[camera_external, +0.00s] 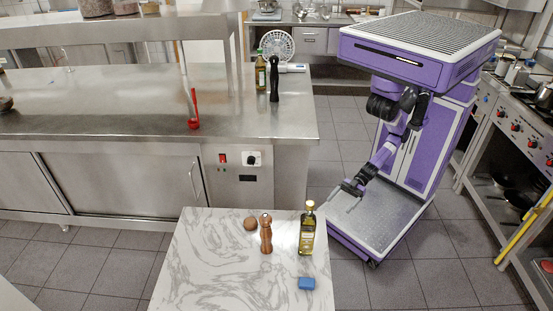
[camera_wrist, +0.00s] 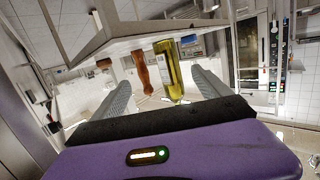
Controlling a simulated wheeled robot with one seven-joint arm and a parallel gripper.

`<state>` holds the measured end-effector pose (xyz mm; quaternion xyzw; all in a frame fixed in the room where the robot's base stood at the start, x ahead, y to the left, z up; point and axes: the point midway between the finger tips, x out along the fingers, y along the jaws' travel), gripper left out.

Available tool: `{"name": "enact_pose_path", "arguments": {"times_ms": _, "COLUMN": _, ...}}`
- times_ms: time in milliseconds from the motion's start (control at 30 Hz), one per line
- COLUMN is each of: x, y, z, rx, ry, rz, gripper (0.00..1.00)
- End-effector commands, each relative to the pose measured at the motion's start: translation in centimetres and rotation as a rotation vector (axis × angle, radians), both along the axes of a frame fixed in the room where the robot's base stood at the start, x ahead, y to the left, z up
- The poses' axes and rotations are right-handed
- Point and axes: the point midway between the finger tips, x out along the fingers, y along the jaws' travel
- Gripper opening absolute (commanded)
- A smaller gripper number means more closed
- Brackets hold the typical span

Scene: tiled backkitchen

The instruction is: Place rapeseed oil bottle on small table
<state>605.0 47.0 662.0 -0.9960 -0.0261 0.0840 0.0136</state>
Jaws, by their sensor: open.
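A second, greener bottle (camera_external: 260,72) stands on the steel counter. I cannot read either label, so which one is rapeseed oil is unclear. My gripper (camera_external: 350,188) is open and empty, to the right of the table and apart from the yellow bottle. In the wrist view, which looks upside down, the yellow bottle (camera_wrist: 168,68) appears between my open fingers (camera_wrist: 161,78), some distance beyond them.
A brown wooden mill (camera_external: 266,234) stands left of the yellow bottle. A round brown item (camera_external: 250,223) and a blue block (camera_external: 306,283) lie nearby. The table's left and front are clear.

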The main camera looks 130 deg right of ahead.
Motion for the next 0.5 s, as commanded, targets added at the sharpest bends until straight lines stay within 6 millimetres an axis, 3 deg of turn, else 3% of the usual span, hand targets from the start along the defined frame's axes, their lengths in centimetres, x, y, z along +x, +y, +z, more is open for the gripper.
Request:
{"name": "enact_pose_path", "arguments": {"times_ms": 33, "x": -2.3, "y": -0.6, "z": -0.2, "rx": 0.0, "ry": 0.024, "rz": -0.003, "gripper": 0.87}}
{"name": "enact_pose_path", "arguments": {"times_ms": 200, "x": -8.4, "y": -2.4, "z": 0.9, "rx": -0.009, "ry": 0.066, "rz": -0.018, "gripper": 0.87}}
{"name": "enact_pose_path", "arguments": {"times_ms": 333, "x": -11.5, "y": -3.7, "z": 2.0, "rx": -0.021, "ry": 0.089, "rz": -0.033, "gripper": 0.87}}
{"name": "enact_pose_path", "arguments": {"times_ms": 500, "x": -13.4, "y": -4.6, "z": 3.0, "rx": -0.032, "ry": 0.101, "rz": -0.046, "gripper": 0.87}}
